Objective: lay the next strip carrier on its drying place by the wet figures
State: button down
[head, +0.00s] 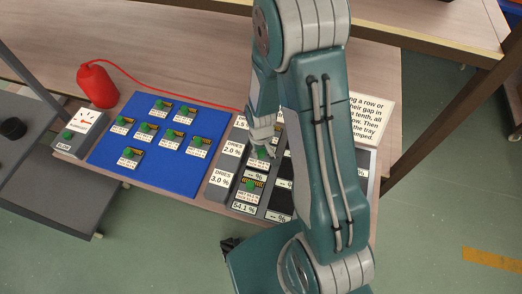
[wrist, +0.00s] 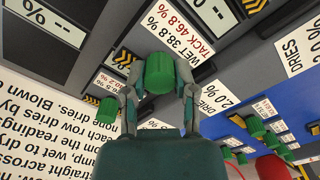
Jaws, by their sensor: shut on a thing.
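My gripper (head: 262,143) is shut on the green knob of a strip carrier (head: 258,163), over the left part of the grey drying tray (head: 219,192), in the row marked DRIES 2.0 %. In the wrist view, the fingers (wrist: 160,88) clasp the green knob (wrist: 160,72); the carrier's label reads WET 38.8 %, TACK 46.8 %. I cannot tell whether it touches the tray. One carrier (head: 252,187) lies in the 3.0 % row above a 54.1 % display. Another (wrist: 107,107) lies in the far row. Several carriers (head: 145,130) lie on the blue mat (head: 110,155). My arm hides the tray's right part.
A red bottle (head: 97,86) with a red hose stands behind a small grey box marked SLOW (head: 80,134), left of the mat. A printed sign (head: 372,118) stands right of the tray. A dark grey cart shelf (head: 45,190) is at far left.

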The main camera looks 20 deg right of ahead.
jog(key=shift+f, duration=0.7)
jog(key=shift+c, duration=1.7)
grip_release()
jog(key=shift+r, duration=0.15)
notch_tip(320, 180, up, 12)
jog(key=shift+f, duration=0.2)
jog(key=s+r+t, duration=0.2)
jog(key=s+r, duration=0.2)
jog(key=r, duration=0.3)
jog(key=s+r+m+t, duration=0.1)
jog(key=s+r, duration=0.4)
jog(key=r, duration=0.3)
jog(key=s+r+t, duration=0.2)
jog(key=s+r, duration=0.3)
jog(key=r, duration=0.3)
jog(key=shift+r+m+t, duration=0.15)
jog(key=shift+m+t, duration=0.15)
jog(key=shift+m, duration=0.1)
